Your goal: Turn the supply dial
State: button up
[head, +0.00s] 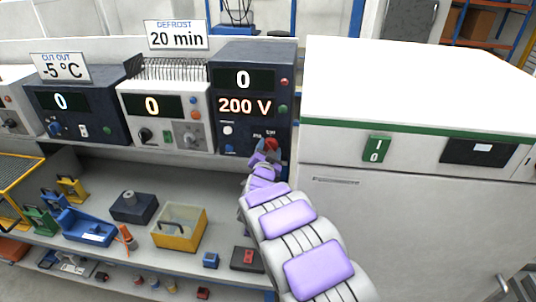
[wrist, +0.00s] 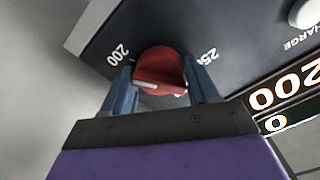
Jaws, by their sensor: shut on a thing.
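The supply dial (wrist: 160,72) is a red round knob with a raised grip and a pale pointer mark, on the dark face of a power unit (head: 252,56). Numbers starting 200 and 25 are printed on either side of it in the wrist view. My gripper (wrist: 163,84) has its blue fingers closed on both sides of the knob. In the head view the dial (head: 272,143) shows red just beyond my gripper (head: 265,148). The unit's displays read 0 and 200 V.
Two more units, one dark (head: 84,108) and one white (head: 165,118), stand to the left and read 0. A white cabinet (head: 415,85) with a green switch stands close on the right. A shelf (head: 120,268) below holds boxes and tools.

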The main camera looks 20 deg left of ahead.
jog(key=shift+m, duration=0.3)
jog(key=o, duration=1)
jog(key=shift+d, duration=0.1)
jog(key=shift+o, duration=0.2)
jog(key=v, duration=1.7)
jog(key=shift+s, duration=0.1)
